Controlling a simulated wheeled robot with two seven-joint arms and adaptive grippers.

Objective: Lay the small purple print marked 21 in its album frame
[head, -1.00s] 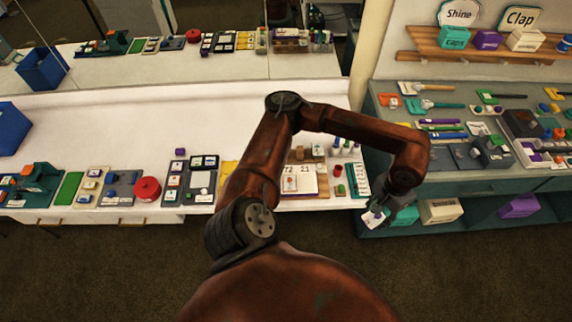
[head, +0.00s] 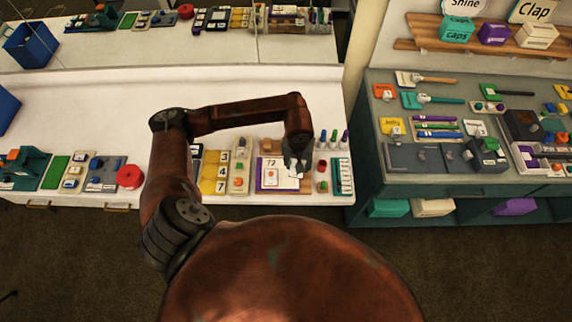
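The album (head: 260,176) lies open on the white counter, with a purple edge and pale pages. Its left frame is labelled 72 and holds a print with an orange mark (head: 271,173). My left gripper (head: 295,169) is over the album's right page, and it hides that page's label and much of its frame. A small white print (head: 293,174) shows at the fingertips, and the gripper appears shut on it. The print's number is too small to read, and I cannot tell whether it touches the page. My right gripper is out of view.
Upright markers (head: 333,140) and a green-and-white rack (head: 342,176) stand right of the album. A tray with yellow cards marked 3, 4 and 7 (head: 214,172) lies to its left. A grey-topped cabinet (head: 430,172) stands at the right, across a gap.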

